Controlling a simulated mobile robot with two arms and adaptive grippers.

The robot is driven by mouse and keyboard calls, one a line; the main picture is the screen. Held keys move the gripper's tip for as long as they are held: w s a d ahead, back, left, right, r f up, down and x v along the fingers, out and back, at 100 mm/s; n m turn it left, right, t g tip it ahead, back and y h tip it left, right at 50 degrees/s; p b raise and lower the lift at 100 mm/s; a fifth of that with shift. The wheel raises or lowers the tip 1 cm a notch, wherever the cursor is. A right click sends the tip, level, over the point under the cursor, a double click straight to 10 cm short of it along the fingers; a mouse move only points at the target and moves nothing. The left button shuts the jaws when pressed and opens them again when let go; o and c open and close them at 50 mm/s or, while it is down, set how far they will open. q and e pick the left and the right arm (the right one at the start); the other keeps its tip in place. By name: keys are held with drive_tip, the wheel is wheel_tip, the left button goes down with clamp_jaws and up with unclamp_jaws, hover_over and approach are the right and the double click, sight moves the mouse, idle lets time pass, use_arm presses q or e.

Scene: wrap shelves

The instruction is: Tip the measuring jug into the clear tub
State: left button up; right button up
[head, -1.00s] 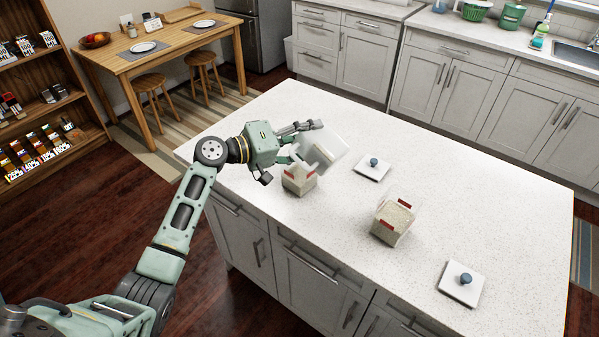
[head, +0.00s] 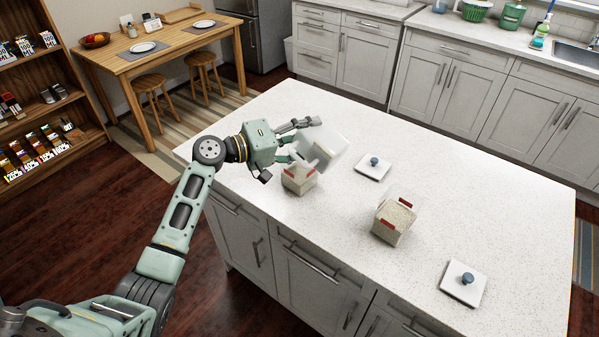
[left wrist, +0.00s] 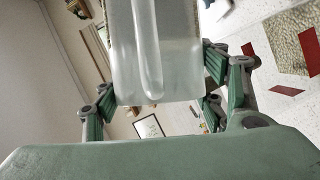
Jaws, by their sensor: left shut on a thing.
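The measuring jug (head: 332,140) is translucent white and tilted, with its lower end over the left clear tub (head: 298,183). My left gripper (head: 298,142) is shut on the jug, just above and behind that tub. The jug also fills the top middle of the left wrist view (left wrist: 155,50), between the fingers (left wrist: 155,85). The left tub has red clips and a pale beige content; its fill level is hard to tell. I cannot make out any stream from the jug. My right gripper is not in view.
A second clear tub (head: 392,222) with red clips holds pale grains, to the right. Two white lids with blue knobs lie on the counter, one behind (head: 373,166) and one at the front right (head: 463,283). The counter (head: 500,205) is otherwise clear.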

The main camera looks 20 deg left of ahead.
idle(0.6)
use_arm(q)
drive_tip(key=shift+r, duration=0.1)
idle(0.4)
drive_tip(key=shift+a+n+b, duration=0.1)
drive_tip(key=shift+n+b, duration=0.3)
drive_tip(key=shift+b, duration=0.05)
idle(0.4)
drive_tip(key=shift+w, duration=0.1)
idle(0.6)
